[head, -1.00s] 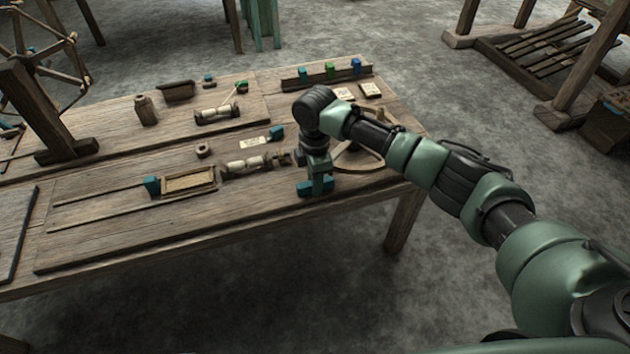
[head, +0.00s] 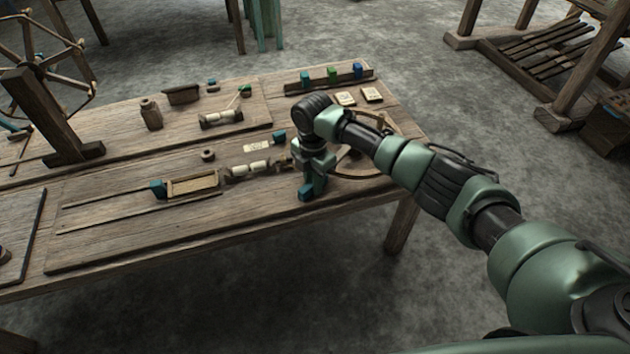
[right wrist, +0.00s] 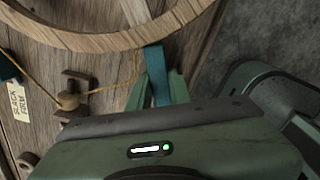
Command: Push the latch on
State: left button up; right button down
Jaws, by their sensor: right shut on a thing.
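My right gripper (right wrist: 158,92) reaches down at the front right of the wooden table, beside a wooden wheel. In the right wrist view its two green fingers are shut on a flat teal bar (right wrist: 156,70), which runs up to the wheel's rim. I take this bar to be the latch, but its far end is not clear. In the head view my right gripper (head: 311,184) mostly hides that spot, and a small blue-teal block (head: 305,193) shows at the fingertips. My left gripper is not in view.
The wooden wheel (right wrist: 110,42) lies close beside the gripper. A cord runs from a small wooden post (right wrist: 68,100) near a "slack" label (right wrist: 18,102). A wooden tray with a teal end (head: 193,183) and spools (head: 248,168) lie to the left. The table's front edge is near.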

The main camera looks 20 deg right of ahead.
aim_at(311, 181)
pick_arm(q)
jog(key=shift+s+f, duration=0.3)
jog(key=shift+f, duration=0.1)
pick_arm(e)
jog(key=shift+w+a+n, duration=0.2)
jog(key=shift+w+n, duration=0.05)
jog(key=shift+n, duration=0.75)
jog(key=shift+r, duration=0.1)
jog(key=c, duration=1.3)
grip_release()
jog(key=shift+r, duration=0.15)
notch_tip(311, 181, up, 8)
jog(key=shift+f+p, duration=0.25)
jog(key=shift+p, duration=0.5)
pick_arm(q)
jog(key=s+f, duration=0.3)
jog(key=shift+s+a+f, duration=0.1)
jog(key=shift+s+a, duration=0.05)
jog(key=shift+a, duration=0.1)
pick_arm(e)
jog(key=shift+f, duration=0.1)
